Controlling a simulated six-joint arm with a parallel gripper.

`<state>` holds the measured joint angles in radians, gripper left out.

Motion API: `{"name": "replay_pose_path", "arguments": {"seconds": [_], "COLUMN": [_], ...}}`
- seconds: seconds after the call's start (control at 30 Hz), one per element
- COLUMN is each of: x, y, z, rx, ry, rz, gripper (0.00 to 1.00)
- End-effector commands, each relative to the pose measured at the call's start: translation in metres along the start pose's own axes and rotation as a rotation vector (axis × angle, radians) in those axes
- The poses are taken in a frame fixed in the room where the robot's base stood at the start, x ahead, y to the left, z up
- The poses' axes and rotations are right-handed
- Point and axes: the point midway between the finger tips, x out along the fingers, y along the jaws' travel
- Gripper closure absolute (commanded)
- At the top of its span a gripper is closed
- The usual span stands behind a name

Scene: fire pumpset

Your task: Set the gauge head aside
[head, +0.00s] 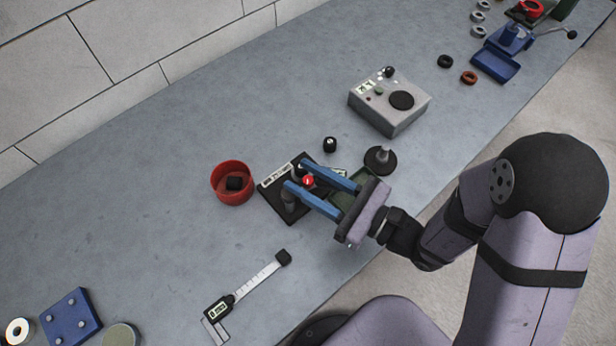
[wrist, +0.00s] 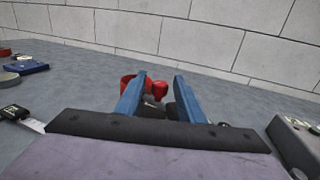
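My gripper (head: 294,175) has two long blue fingers spread apart over a dark stand (head: 270,183) with a pale label strip. A red round knob (head: 308,181) shows between the fingers, with a clear gap to at least one of them. A grey post stands on the stand near the lower finger. I cannot tell for sure which part is the gauge head; the red-topped piece may be it. In the wrist view the red knob (wrist: 160,90) shows between the open fingers (wrist: 160,78), with dark parts below it. The fingers hide part of the stand.
A red bowl (head: 221,190) holding a black block stands left of the stand. A small black cylinder (head: 330,145), a dark disc with a grey post (head: 380,161) and a grey control box (head: 400,108) lie beyond. A digital caliper (head: 245,290) lies in front. The back-left bench is clear.

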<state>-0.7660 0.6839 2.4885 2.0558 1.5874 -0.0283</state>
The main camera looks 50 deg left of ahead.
Motion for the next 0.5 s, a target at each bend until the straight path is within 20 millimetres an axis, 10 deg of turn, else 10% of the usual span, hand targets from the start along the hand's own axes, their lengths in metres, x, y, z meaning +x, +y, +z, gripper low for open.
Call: {"name": "replay_pose_path", "arguments": {"seconds": [0.5], "x": [-0.025], "y": [-0.001], "z": [-0.002], "rx": [0.001], "ry": [0.002], "rz": [-0.005], "gripper": [0.65]}}
